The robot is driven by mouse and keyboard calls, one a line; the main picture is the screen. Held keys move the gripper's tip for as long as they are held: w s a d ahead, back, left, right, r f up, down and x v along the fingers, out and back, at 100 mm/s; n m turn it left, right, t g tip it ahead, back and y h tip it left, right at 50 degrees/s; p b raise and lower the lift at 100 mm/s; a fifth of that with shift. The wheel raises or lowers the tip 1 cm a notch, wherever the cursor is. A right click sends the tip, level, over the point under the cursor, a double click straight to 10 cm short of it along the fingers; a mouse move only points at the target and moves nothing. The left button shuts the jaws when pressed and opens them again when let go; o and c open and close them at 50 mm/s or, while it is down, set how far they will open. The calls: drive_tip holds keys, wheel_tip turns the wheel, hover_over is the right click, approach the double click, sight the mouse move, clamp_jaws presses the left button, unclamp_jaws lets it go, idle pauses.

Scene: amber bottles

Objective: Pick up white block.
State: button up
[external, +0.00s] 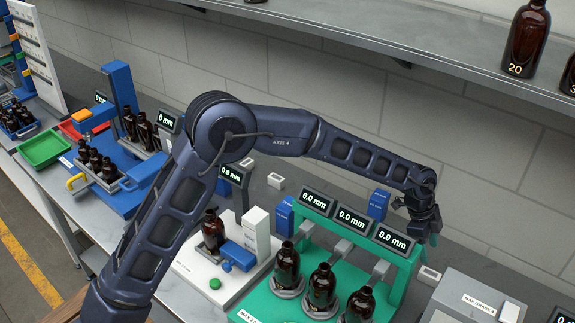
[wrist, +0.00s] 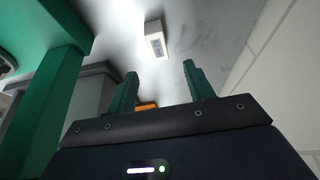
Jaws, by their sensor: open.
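A small white block (wrist: 156,40) with a dark slot in its face lies on the grey bench top. In the wrist view it is beyond my fingertips, roughly in line with the gap between them. A white block beside the green gauge stand (external: 429,275) in the external view looks like the same one. My gripper (wrist: 159,68) is open, with its two green fingers apart and nothing between the tips. In the external view my gripper (external: 428,238) hangs by the right end of the green stand, above and apart from the block; its fingertips are hard to make out.
The green stand (wrist: 62,90) is close on the left in the wrist view. A grey box (external: 470,297) stands right of the stand, and the wall (external: 480,200) runs behind. More small white blocks (external: 276,181) lie farther left. Amber bottles (external: 322,285) stand before the displays.

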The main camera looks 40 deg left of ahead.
sight(432, 274)
drive_tip(key=x, duration=1)
drive_tip(key=shift+s+f, duration=0.1)
drive_tip(key=c, duration=1.1)
